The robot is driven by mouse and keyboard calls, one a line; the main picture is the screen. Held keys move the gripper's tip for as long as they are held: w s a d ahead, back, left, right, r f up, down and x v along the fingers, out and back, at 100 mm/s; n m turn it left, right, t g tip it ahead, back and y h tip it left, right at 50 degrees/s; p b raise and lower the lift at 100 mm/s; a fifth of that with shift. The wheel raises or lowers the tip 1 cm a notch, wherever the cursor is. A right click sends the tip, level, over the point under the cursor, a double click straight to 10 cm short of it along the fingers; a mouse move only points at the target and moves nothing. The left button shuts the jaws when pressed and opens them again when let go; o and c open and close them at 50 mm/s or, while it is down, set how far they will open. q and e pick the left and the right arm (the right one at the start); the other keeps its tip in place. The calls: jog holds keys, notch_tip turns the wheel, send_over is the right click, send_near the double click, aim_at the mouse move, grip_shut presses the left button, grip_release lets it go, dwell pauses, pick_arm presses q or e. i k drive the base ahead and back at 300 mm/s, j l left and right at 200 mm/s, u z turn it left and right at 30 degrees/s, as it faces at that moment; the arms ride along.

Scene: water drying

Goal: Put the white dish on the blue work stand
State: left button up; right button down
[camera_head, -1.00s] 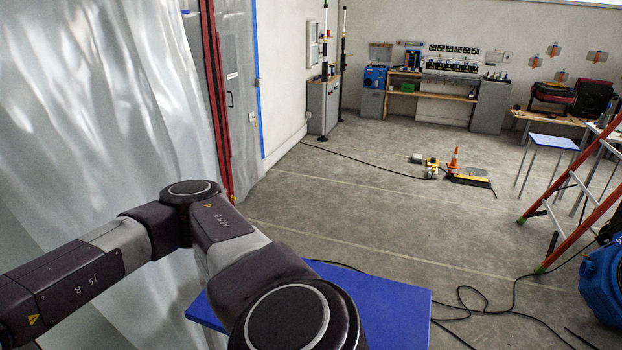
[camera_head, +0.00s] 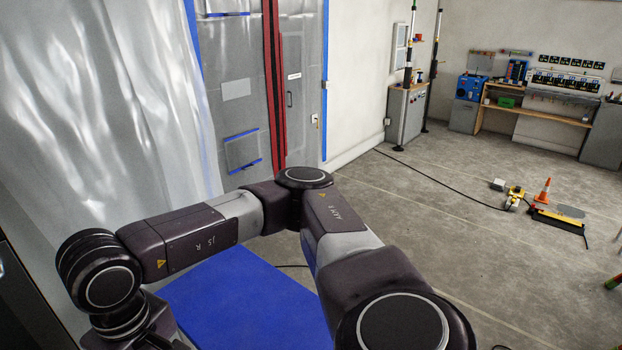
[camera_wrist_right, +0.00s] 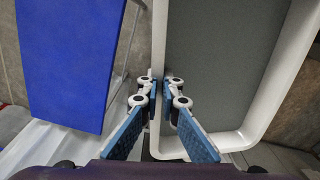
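The white dish (camera_wrist_right: 163,40) is a large shallow tray with a grey inside, on the right of the right wrist view. The fingers of my right gripper (camera_wrist_right: 160,88) are closed on its left rim, one on each side. The blue work stand (camera_head: 240,300) shows its flat top under my arm in the head view. Its blue top (camera_wrist_right: 70,60) also shows left of the dish in the right wrist view, with a gap between them. The dish and the right gripper do not show in the head view. My left gripper is not in view.
A translucent plastic sheet (camera_head: 100,90) hangs at the left, beside a door with red strips (camera_head: 272,80). An orange cone (camera_head: 543,190) and a black cable (camera_head: 440,185) are on the floor. A workbench (camera_head: 540,115) stands at the back. The middle floor is open.

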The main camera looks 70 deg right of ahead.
aim_at(262, 320)
jog(key=k+l, duration=0.35)
jog(key=l, duration=0.15)
jog(key=k+l, duration=0.3)
jog(key=l, duration=0.2)
jog(key=k+l, duration=0.35)
jog(key=l, duration=0.2)
jog(key=k+l, duration=0.25)
jog(key=k, duration=0.2)
